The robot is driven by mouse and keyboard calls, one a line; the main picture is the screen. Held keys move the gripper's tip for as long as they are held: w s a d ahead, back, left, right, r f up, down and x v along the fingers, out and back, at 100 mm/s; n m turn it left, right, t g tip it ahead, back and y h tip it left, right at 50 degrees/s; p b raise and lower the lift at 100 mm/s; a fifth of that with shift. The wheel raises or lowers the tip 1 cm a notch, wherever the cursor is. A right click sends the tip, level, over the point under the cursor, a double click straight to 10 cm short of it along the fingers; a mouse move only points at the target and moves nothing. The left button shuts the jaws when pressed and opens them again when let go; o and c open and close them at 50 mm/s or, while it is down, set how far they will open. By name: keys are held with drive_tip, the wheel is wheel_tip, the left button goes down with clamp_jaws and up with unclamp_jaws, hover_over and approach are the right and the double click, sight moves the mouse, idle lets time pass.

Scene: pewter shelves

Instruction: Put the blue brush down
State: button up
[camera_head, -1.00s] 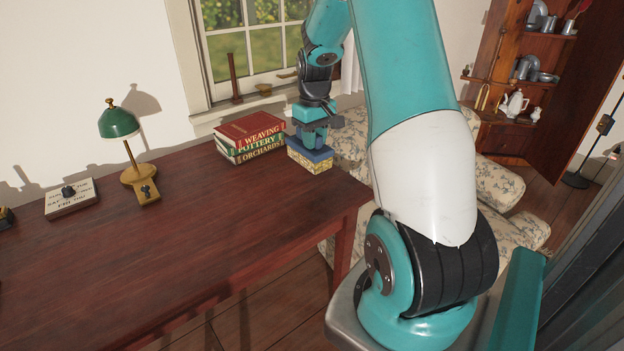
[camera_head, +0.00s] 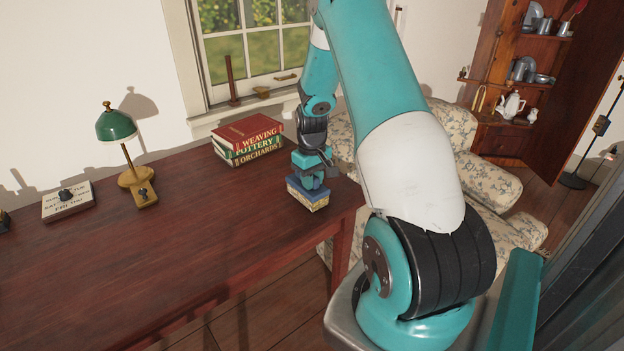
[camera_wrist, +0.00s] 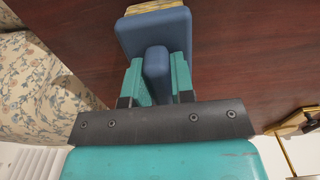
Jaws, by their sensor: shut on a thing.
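The blue brush (camera_head: 306,191) has a blue block with a raised grip on top and pale yellow bristles below. My gripper (camera_head: 311,176) is shut on its grip, bristles facing down. The brush is at the right end of the dark wooden table (camera_head: 190,230); I cannot tell whether its bristles touch the top. In the wrist view, the brush's blue block (camera_wrist: 150,32) shows beyond the fingers, with its grip between the two teal fingers of my gripper (camera_wrist: 157,78). Bristles peek out at the top edge of that view.
A stack of books (camera_head: 248,140) stands behind and left of the brush. The table's middle is clear. A floral armchair (camera_head: 465,170) stands beyond the table's right edge.

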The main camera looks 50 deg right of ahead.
drive_tip(key=shift+f, duration=0.15)
drive_tip(key=o, duration=0.9)
